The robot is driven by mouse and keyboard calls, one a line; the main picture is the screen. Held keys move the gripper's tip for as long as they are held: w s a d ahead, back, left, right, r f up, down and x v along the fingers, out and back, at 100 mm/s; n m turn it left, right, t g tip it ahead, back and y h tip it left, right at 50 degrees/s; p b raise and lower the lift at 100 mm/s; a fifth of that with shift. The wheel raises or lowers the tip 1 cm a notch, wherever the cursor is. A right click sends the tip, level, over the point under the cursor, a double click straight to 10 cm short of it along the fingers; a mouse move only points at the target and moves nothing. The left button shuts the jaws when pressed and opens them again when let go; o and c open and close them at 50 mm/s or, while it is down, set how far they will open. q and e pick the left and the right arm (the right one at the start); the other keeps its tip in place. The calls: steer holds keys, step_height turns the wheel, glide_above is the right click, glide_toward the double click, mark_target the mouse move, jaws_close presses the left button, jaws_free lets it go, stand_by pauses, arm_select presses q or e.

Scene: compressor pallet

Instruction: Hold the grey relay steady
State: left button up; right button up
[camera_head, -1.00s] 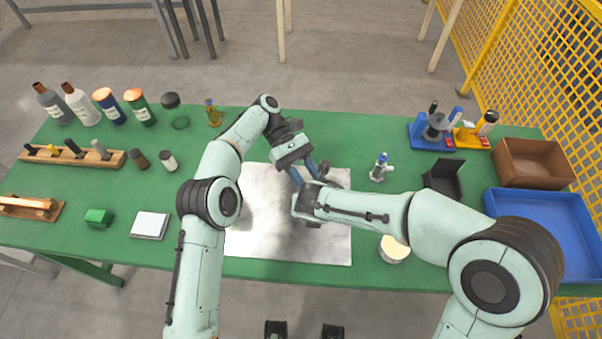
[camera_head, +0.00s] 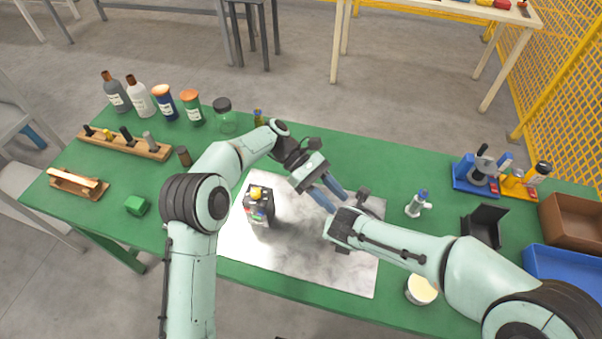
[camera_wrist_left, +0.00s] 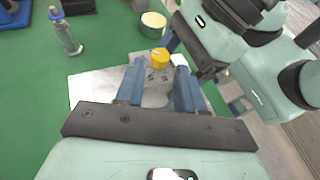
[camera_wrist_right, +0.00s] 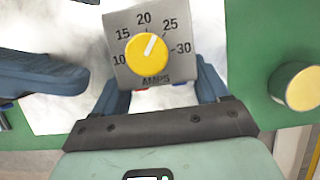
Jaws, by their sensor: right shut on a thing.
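The grey relay (camera_wrist_right: 143,75) has a yellow dial with numbers from 10 to 30. It fills the space between my right fingers (camera_wrist_right: 162,92) in the right wrist view, and my right gripper is shut on it. The relay's yellow knob also shows in the left wrist view (camera_wrist_left: 159,57), just beyond the left fingertips. In the head view my right gripper (camera_head: 343,235) is over the metal sheet and hides the relay. My left gripper (camera_head: 332,195) is open, its blue fingers apart (camera_wrist_left: 159,80) and close to the relay. Contact with the left fingers cannot be told.
A dark box with a yellow top (camera_head: 259,205) stands on the metal sheet (camera_head: 300,253), left of both grippers. A round pot (camera_head: 421,289) and a small white-and-blue fitting (camera_head: 418,204) are to the right. Bottles and a wooden rack (camera_head: 125,143) line the left side.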

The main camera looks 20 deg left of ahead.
arm_select(q)
steer(key=w+a+r+n+t, duration=0.1)
steer(key=w+a+r, duration=0.1)
steer(key=a, duration=0.6)
steer(key=shift+w+a+h, duration=0.25)
steer(key=shift+w+h, duration=0.15)
steer(key=shift+w, duration=0.05)
steer(key=shift+s+n, duration=0.1)
steer(key=shift+n, duration=0.2)
steer(key=shift+d, duration=0.15)
steer(key=shift+m+y, duration=0.4)
steer(key=shift+m, duration=0.2)
steer(key=x, duration=0.4)
steer(key=r+x, duration=0.1)
steer(key=x, duration=0.3)
steer(key=d+x, duration=0.1)
steer(key=x, duration=0.3)
steer(key=shift+d+r, duration=0.1)
steer(key=shift+r, duration=0.25)
